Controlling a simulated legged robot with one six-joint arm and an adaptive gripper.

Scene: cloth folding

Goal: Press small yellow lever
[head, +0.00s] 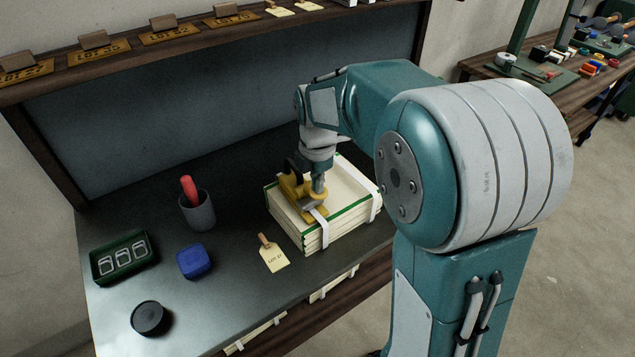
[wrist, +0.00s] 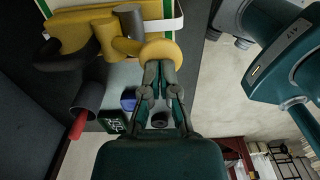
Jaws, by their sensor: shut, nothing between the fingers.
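A yellow tool (head: 291,187) with a black handle sits on a strapped stack of cream sheets (head: 348,212). It also shows at the top of the wrist view (wrist: 75,35). Its small yellow lever with a rounded end (wrist: 160,50) sticks out to the right there. My gripper (head: 318,188) points down over the tool. In the wrist view my gripper (wrist: 160,68) has its fingertips together and empty, right at the rounded yellow end. I cannot tell whether they touch it. My arm and fingers hide part of the tool.
Left of the stack on the dark bench are a grey cup (head: 198,211) with a red-handled item, a blue block (head: 194,262), a green tray (head: 122,257) and a black round tin (head: 151,318). A paper tag (head: 273,257) lies before the stack. A shelf (head: 120,45) runs above.

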